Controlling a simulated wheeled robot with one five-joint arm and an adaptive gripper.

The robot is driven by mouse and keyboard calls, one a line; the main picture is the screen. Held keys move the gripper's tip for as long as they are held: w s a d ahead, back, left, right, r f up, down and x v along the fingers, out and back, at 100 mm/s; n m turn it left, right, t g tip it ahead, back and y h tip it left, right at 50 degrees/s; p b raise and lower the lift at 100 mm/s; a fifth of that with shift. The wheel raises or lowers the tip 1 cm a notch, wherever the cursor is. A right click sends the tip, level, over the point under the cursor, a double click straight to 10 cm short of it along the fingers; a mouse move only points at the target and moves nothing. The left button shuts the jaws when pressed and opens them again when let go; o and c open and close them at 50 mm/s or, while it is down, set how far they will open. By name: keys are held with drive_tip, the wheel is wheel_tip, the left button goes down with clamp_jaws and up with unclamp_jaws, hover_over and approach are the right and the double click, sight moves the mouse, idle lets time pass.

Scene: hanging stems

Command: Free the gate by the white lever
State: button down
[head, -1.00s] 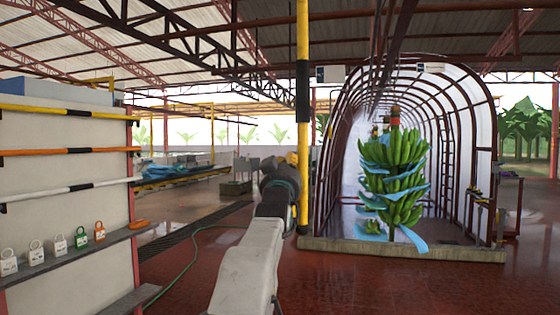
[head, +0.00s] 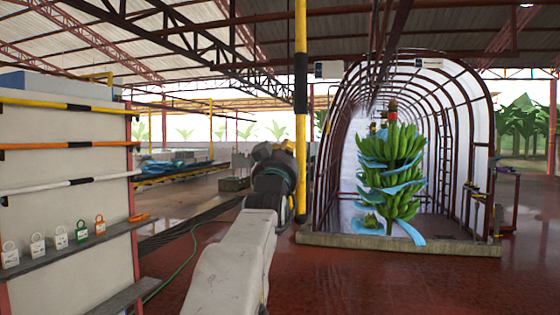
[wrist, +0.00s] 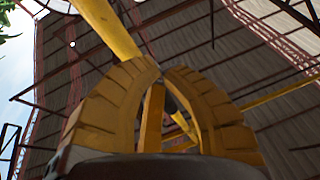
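I cannot tell which part is the gate; an arched tunnel frame (head: 345,130) stands at the right. My gripper's end shows in the head view (head: 287,148), mostly hidden by my wrist, well right of the white bar. In the wrist view, my gripper's yellow fingers (wrist: 160,68) come together at the tips, with nothing seen between them.
A yellow-and-black post (head: 300,80) stands close behind my gripper in the picture. A green banana bunch (head: 392,165) with blue sheets hangs before the tunnel. Several padlocks (head: 60,238) stand on a wall shelf. A green hose (head: 185,262) lies on the open red floor.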

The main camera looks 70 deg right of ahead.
drive_tip(key=shift+a+r+b+v, duration=0.1)
drive_tip(key=shift+r+b+v, duration=0.15)
drive_tip(key=shift+v, duration=0.9)
drive_tip(key=shift+a+r+b+v, duration=0.15)
drive_tip(key=shift+r+v, duration=0.1)
drive_tip(key=shift+v, duration=0.9)
